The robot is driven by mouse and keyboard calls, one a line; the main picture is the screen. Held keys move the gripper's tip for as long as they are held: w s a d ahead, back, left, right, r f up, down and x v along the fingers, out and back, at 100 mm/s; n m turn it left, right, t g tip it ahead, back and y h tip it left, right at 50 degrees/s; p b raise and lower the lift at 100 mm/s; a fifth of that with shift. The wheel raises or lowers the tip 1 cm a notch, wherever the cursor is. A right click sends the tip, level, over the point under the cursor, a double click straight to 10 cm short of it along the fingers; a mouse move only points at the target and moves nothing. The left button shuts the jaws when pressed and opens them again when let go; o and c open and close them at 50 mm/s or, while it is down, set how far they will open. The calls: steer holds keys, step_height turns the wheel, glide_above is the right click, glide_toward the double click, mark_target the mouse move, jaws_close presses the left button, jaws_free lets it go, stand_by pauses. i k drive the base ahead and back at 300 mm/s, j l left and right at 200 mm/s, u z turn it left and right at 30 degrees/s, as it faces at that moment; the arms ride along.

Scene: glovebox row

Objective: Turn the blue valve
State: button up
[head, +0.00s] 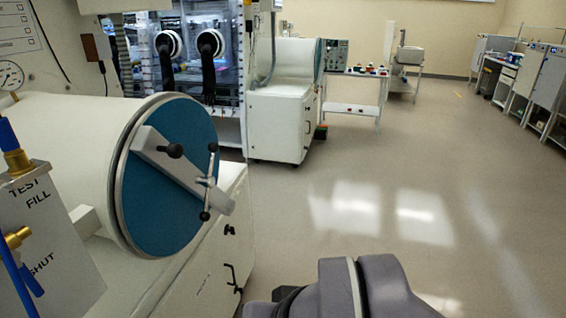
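A grey metal panel (70,262) marked TEST, FILL and SHUT stands at the left edge of the head view. A brass valve fitting (17,238) sticks out of its front, with a blue lever (30,280) slanting down to the right below it, near the word SHUT. A long blue piece (14,285) runs down beside it. On top of the panel is another brass fitting (18,162) with a blue part (7,134) above it. The left side of these parts is cut off by the frame. My gripper is not visible; only a grey part of my arm shows at the bottom.
A white cylindrical chamber (60,135) with a round blue door (180,190) and a clamp bar (178,168) stands right of the panel, on a white cabinet (195,275). A glovebox (200,60) is behind. The floor (430,170) to the right is open.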

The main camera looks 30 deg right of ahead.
mark_target(28, 278)
steer(key=u, duration=1.3)
steer(key=i+l+u, duration=0.35)
steer(key=i+l, duration=0.15)
